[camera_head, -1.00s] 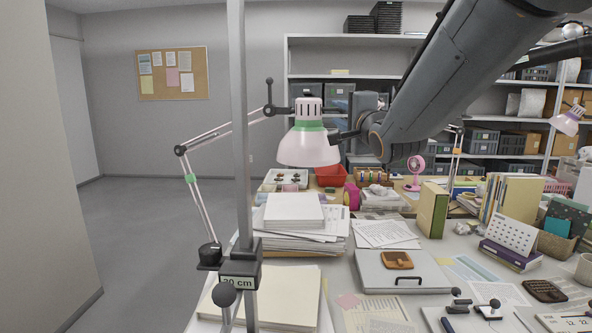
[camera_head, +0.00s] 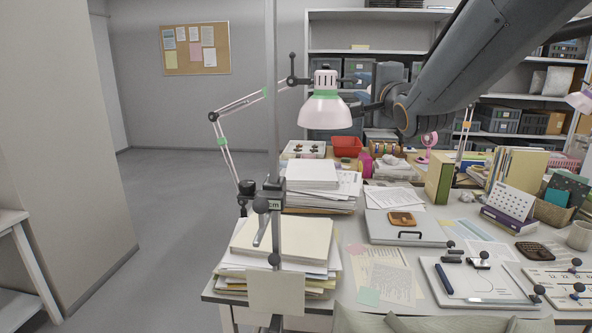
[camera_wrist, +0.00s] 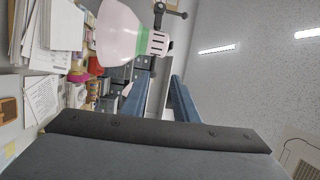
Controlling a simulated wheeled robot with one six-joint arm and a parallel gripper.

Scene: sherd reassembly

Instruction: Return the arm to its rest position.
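My gripper (camera_wrist: 160,82) shows in the wrist view as two blue fingers standing apart with nothing between them. In the head view my grey arm slants in from the upper right and ends beside the pink-white lamp shade (camera_head: 325,110). The gripper's fingers cannot be made out there. The same lamp shade hangs close to the fingers, at the upper left of the wrist view (camera_wrist: 122,30). I cannot tell whether my arm touches the lamp.
The desk (camera_head: 345,318) holds paper stacks (camera_head: 285,240), a grey case (camera_head: 385,229), books (camera_head: 439,178) and a white board (camera_head: 480,282). A thin upright pole (camera_head: 272,130) stands left of the lamp. Shelves (camera_head: 380,16) line the back wall. Floor (camera_head: 180,220) is clear at left.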

